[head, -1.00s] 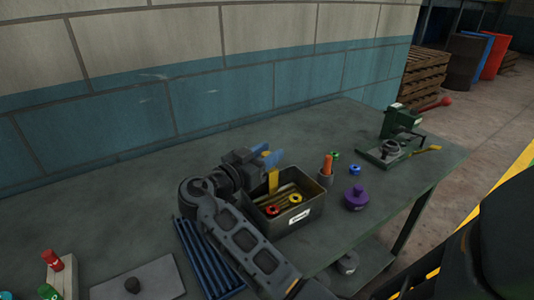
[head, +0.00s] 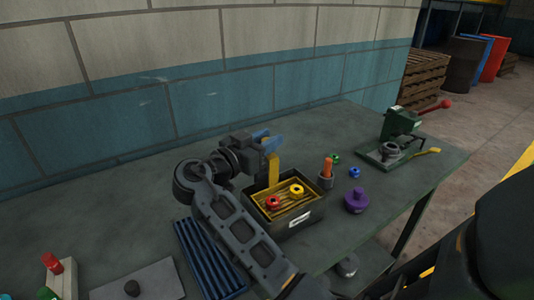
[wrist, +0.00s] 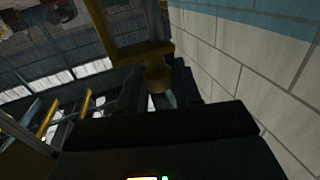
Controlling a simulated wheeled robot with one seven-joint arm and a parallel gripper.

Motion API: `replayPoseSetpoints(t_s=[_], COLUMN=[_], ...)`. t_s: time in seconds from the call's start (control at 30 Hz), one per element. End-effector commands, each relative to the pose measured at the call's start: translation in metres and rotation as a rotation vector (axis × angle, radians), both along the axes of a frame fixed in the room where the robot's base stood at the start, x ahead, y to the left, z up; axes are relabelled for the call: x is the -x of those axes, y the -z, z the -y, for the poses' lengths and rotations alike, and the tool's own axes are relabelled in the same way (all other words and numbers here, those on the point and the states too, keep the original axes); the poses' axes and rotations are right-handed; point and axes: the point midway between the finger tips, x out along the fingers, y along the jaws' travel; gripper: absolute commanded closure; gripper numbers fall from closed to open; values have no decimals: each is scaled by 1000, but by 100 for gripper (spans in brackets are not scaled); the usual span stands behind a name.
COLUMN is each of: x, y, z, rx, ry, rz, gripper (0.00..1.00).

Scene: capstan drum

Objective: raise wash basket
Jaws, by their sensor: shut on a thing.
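The wash basket (head: 284,207) is a yellow slatted tray at the top of a dark grey tank (head: 295,223) in the head view. A red ring (head: 272,202) and a yellow ring (head: 297,190) lie in it. Its upright yellow handle (head: 272,170) rises at the back left. My gripper (head: 270,143), with blue on its fingers, is shut on the top of this handle. In the wrist view the yellow handle (wrist: 140,49) runs up from the dark jaws. I cannot tell whether the basket's underside clears the tank's rim.
Right of the tank stand an orange peg in a grey cup (head: 326,178), green and blue rings, a purple knobbed weight (head: 356,201) and a green machine (head: 402,130). A blue ribbed rack (head: 208,257) lies left of the tank. The bench behind is clear.

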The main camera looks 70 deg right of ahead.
Motion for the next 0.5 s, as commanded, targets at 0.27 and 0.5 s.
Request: replayPoseSetpoints(t_s=[0.27, 0.5], x=[0, 0], y=[-16, -16], z=[0, 0], rx=[6, 7], ry=[-1, -1], rz=[2, 3], gripper=[100, 55])
